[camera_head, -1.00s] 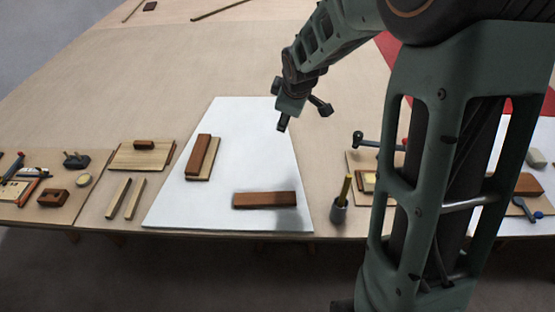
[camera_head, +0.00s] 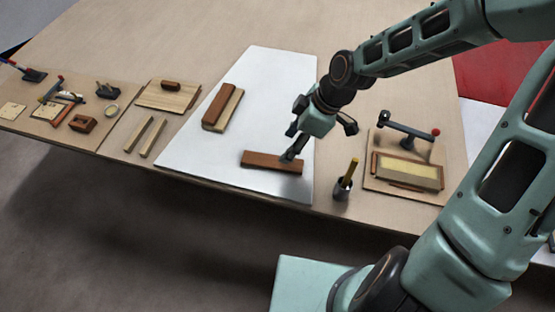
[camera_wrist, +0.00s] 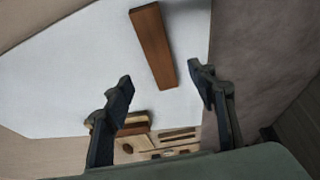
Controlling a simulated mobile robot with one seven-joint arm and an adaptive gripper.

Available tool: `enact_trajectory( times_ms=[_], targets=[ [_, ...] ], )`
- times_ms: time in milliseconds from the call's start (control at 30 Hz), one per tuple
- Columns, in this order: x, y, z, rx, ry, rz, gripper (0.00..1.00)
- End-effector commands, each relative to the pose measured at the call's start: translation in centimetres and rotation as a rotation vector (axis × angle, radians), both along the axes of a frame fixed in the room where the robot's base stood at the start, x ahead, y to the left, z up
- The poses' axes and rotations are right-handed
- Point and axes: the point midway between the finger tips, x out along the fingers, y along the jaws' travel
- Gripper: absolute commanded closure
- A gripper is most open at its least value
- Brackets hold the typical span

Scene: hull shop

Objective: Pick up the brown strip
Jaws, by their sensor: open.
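A brown strip (camera_head: 262,161) lies flat on the white board near its front edge. In the wrist view the strip (camera_wrist: 153,46) runs lengthwise, its near end just beyond and between my fingertips. My gripper (camera_head: 312,142) is above the board at the strip's right end, with one finger overlapping that end in the head view. In the wrist view my gripper (camera_wrist: 160,78) has its fingers spread with nothing between them. I cannot tell whether a finger touches the strip. A second brown strip (camera_head: 219,107) lies against a pale wooden strip (camera_head: 230,112) farther back on the board.
A cup with a yellow stick (camera_head: 342,188) stands right of the board (camera_head: 205,160). Farther right is a wooden base (camera_head: 397,192) with a clamp-like tool (camera_head: 408,127). Tools and wood pieces fill the left side. The board's back part is clear.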

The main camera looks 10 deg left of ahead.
Motion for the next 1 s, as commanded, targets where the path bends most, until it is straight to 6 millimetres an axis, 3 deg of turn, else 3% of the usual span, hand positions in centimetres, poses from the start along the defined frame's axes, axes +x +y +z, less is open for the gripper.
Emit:
enact_trajectory(
  times_ms=[200,467,800,1000],
  targets=[
    [0.0,1.3,-3.1,-0.001,0.001,0.004,0.48],
    [0.0,1.8,-4.5,-0.001,0.0,0.0,0.48],
    [0.2,3.4,-8.3,-0.001,0.0,0.0,0.48],
    [0.3,3.6,-8.8,-0.001,-0.001,-0.002,0.48]
  ],
)
